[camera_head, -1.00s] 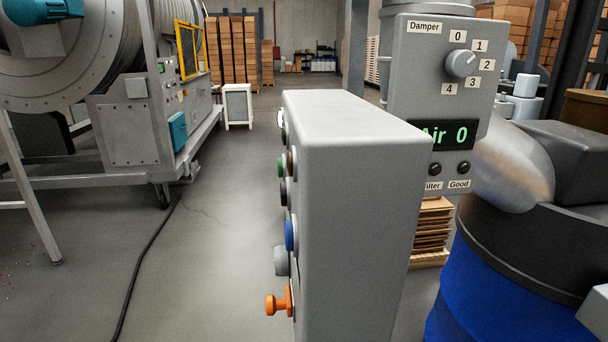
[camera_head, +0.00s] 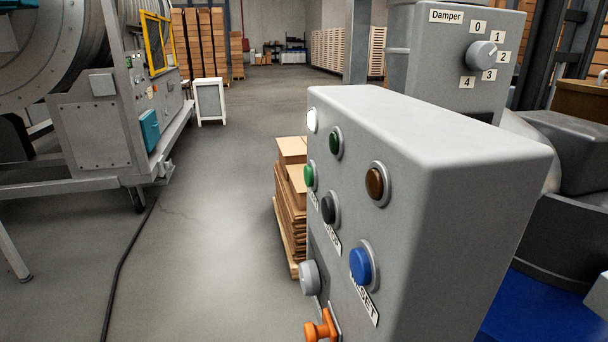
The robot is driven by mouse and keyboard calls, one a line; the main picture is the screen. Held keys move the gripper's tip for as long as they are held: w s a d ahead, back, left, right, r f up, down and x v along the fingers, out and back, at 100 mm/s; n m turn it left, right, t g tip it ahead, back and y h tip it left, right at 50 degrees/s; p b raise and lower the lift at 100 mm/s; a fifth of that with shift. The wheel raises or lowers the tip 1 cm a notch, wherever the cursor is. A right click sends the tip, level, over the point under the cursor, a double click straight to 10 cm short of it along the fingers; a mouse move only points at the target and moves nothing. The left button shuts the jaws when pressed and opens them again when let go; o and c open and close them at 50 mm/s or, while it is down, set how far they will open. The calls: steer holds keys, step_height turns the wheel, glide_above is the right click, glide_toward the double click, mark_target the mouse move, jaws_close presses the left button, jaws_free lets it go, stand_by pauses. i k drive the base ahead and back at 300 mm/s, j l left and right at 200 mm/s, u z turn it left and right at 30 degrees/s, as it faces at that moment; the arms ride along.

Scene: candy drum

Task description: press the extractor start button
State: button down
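The grey control box (camera_head: 470,200) stands close in front, its button face seen at a steep angle. A bright green button (camera_head: 309,176) sits at the face's left edge; the label below it is mostly hidden and I cannot read it. A dark green round lamp or button (camera_head: 335,142) is above it to the right. A black button (camera_head: 329,207) is below, with a partly hidden label. A blue button (camera_head: 361,266) sits lower, its label reading "RESET" at a slant. My gripper is not in view.
An orange handle (camera_head: 320,328) and a grey knob (camera_head: 309,277) stick out low on the face. A damper panel (camera_head: 440,50) stands behind the box. Stacked cardboard (camera_head: 288,215) is behind its left side. Floor to the left is open, with a black cable (camera_head: 122,262).

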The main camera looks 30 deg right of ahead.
mark_target(308, 172)
steer(key=j+z, duration=0.15)
steer(key=z, duration=0.2)
steer(key=j+z, duration=0.2)
steer(key=z, duration=0.15)
steer(key=j+z, duration=0.2)
steer(key=z, duration=0.15)
steer(key=k+j+z, duration=0.15)
steer(key=j, duration=0.25)
steer(key=j+z, duration=0.1)
steer(key=j, duration=0.35)
steer(key=k+j+z, duration=0.15)
steer(key=j, duration=0.25)
steer(key=k+j+z, duration=0.1)
steer(key=j, duration=0.3)
steer(key=k+j+z, duration=0.15)
steer(key=j, duration=0.2)
steer(key=k+j, duration=0.15)
steer(key=j, duration=0.2)
steer(key=k+j, duration=0.2)
steer(key=j, duration=0.2)
steer(key=k+j, duration=0.15)
steer(key=j, duration=0.2)
